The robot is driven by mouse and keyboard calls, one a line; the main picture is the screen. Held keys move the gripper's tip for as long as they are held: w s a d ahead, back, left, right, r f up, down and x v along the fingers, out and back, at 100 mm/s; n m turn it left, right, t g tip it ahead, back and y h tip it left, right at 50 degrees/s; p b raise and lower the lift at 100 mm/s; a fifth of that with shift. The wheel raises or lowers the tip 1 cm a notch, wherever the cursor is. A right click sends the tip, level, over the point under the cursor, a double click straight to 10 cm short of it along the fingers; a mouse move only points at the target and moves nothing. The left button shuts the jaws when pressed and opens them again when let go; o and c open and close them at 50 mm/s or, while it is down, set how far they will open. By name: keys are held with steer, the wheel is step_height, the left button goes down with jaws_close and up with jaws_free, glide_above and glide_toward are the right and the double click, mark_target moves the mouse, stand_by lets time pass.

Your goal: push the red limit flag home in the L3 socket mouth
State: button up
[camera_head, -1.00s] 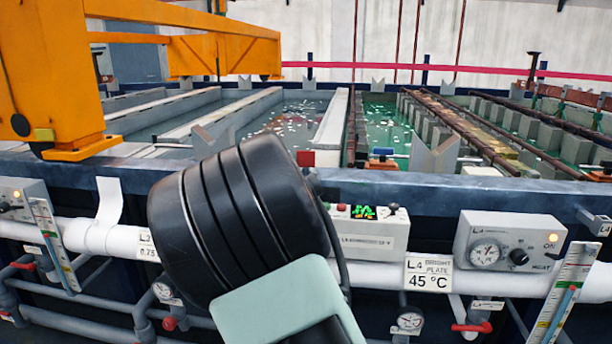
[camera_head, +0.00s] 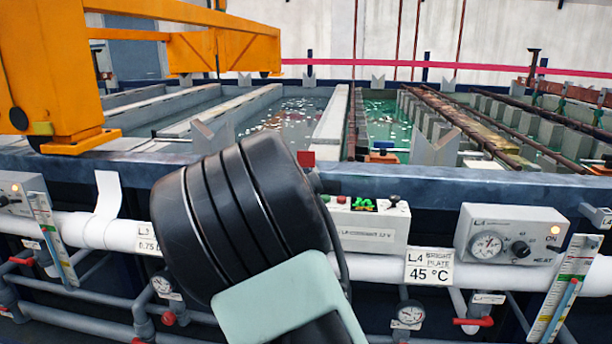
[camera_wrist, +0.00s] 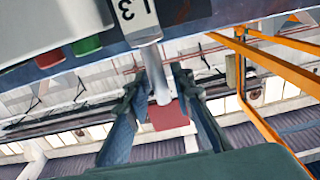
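The red limit flag (camera_head: 306,158) shows just beyond the top right of my black wrist in the head view. In the wrist view the flag (camera_wrist: 168,117) lies between the two fingers of my gripper (camera_wrist: 163,78). A grey stem (camera_wrist: 158,82) runs from the flag towards the plate marked L3 (camera_wrist: 135,12), which appears upside down. The fingers stand apart on either side of the stem, with a gap at the right finger. The left finger is close to the stem; contact is unclear. The socket mouth and the stem's depth in it cannot be made out.
The control box (camera_head: 368,226) with buttons and a green display is right of my wrist. The L4 plate (camera_head: 431,266) and heater box (camera_head: 512,240) stand farther right. A white pipe (camera_head: 90,235) runs along the tank front. An orange gantry (camera_head: 60,80) stands at the left.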

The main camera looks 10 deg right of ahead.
steer(key=shift+o, duration=0.7)
steer(key=shift+s+a, duration=0.1)
steer(key=shift+s, duration=0.05)
steer(key=v, duration=1.1)
steer(key=shift+s, duration=0.3)
